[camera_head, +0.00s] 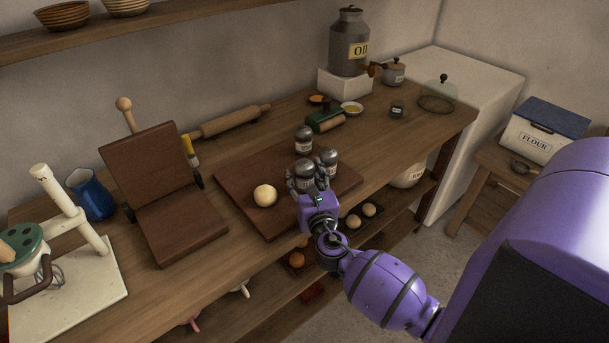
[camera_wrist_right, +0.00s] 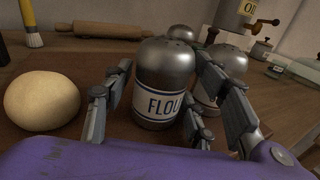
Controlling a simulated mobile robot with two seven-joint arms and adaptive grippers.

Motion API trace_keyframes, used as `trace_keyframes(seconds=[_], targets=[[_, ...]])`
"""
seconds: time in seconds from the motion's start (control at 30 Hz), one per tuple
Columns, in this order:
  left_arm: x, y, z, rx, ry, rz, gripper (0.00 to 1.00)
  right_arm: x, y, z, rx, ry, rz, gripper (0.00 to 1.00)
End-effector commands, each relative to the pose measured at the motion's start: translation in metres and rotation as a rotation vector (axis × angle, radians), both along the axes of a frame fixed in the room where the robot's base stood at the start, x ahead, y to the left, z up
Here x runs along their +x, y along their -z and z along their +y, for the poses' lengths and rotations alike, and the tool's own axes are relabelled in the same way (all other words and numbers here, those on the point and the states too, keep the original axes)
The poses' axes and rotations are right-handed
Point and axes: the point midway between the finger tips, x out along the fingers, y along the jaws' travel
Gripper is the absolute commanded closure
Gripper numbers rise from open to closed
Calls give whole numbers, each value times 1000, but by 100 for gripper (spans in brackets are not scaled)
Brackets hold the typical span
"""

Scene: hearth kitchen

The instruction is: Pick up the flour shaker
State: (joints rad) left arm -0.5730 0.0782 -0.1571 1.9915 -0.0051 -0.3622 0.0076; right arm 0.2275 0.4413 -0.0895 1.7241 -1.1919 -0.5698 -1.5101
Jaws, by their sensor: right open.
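The flour shaker (camera_wrist_right: 158,82), a grey metal shaker with a domed lid and a pale label reading "FLOU", stands upright in the right wrist view. In the head view it (camera_head: 304,168) stands on the dark wooden board, partly hidden by my right gripper. My right gripper (camera_head: 307,182) is open, with fingers on either side of the shaker; I cannot tell whether they touch it. Two similar shakers stand close by, one behind (camera_head: 303,138) and one to the right (camera_head: 329,161); their labels are not readable. My left gripper is not in view.
A dough ball (camera_head: 265,195) sits on the board (camera_head: 240,215) just left of the shaker. A rolling pin (camera_head: 230,122), a brush (camera_head: 190,152) and a folding wooden press (camera_head: 165,190) are farther left. A green-and-wood roller (camera_head: 325,121) lies behind the shakers.

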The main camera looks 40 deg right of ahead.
Motion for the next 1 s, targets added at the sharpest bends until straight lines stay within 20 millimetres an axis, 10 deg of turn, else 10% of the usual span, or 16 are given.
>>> trace_keyframes(seconds=[0.2,0.5,1.0], targets=[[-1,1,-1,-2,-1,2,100,0,1,0,0,0,1,49],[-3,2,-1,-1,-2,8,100,0,1,0,0,0,1,87],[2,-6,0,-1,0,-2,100,1,-24,0,1,-2,-7,88]])
